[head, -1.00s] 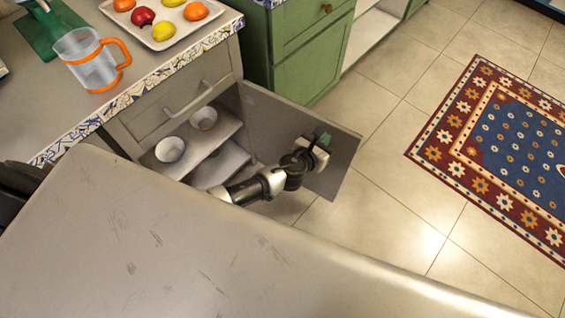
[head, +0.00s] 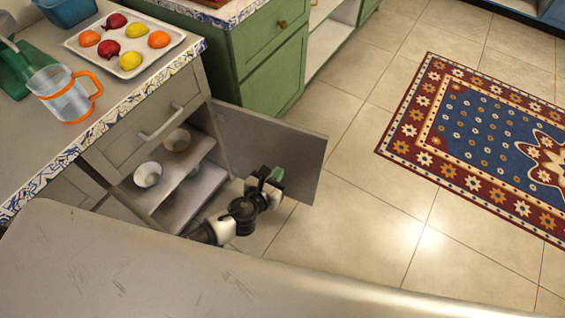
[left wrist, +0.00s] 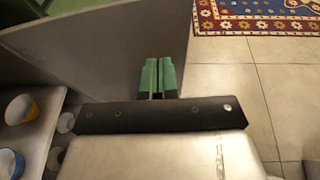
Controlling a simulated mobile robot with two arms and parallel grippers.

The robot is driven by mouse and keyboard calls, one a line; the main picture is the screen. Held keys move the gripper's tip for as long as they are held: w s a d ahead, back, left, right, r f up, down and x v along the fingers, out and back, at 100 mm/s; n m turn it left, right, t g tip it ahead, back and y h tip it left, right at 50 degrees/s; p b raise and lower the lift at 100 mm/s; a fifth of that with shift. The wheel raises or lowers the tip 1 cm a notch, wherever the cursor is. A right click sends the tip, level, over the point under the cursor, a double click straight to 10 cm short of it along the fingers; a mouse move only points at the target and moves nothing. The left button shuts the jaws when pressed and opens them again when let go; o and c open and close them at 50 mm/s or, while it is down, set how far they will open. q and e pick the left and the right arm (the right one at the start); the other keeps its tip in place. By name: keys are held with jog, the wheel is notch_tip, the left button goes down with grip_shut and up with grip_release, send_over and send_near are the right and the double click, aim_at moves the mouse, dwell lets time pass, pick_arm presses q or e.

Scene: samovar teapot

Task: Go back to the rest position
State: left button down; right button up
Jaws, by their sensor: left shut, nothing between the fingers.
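My left gripper (head: 270,178) is in front of the open grey cabinet door (head: 275,148) in the head view, apart from its edge as far as I can tell. In the left wrist view its two green fingers (left wrist: 158,75) are together with nothing between them, and the door panel (left wrist: 110,45) stands beyond them. The open cabinet (head: 200,185) holds bowls on its shelves, among them a white bowl (head: 148,174) and a brownish bowl (head: 177,140). My right gripper is not in view.
A counter (head: 105,100) at the left carries a jug with an orange handle (head: 66,95) and a fruit tray (head: 160,62). A green cabinet (head: 268,60) stands behind the door. Tiled floor (head: 370,225) is clear at the right, up to a patterned rug (head: 480,125).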

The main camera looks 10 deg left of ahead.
pick_arm(q)
jog(key=s+a+f+n+g+y+p, duration=0.2)
jog(key=s+a+f+n+g, duration=0.1)
jog(key=s+a+f+n, duration=0.4)
jog(key=s+a+f+n+g+y+p, duration=0.2)
jog(key=s+a+f+n+g, duration=0.15)
jog(key=f+n, duration=0.6)
jog(key=s+a+f+n+g+p, duration=0.1)
jog(key=s+f+n+g, duration=0.2)
jog(key=s+n, duration=0.7)
jog(key=s+f+n+g+p, duration=0.2)
jog(key=s+f+n, duration=0.3)
jog(key=s+n, duration=0.5)
jog(key=s+g, duration=0.1)
jog(key=s, duration=0.7)
jog(key=shift+a+f, duration=0.35)
jog(key=shift+a, duration=0.05)
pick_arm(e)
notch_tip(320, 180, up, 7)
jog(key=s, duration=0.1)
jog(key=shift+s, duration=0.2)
pick_arm(q)
jog(key=shift+g, duration=0.25)
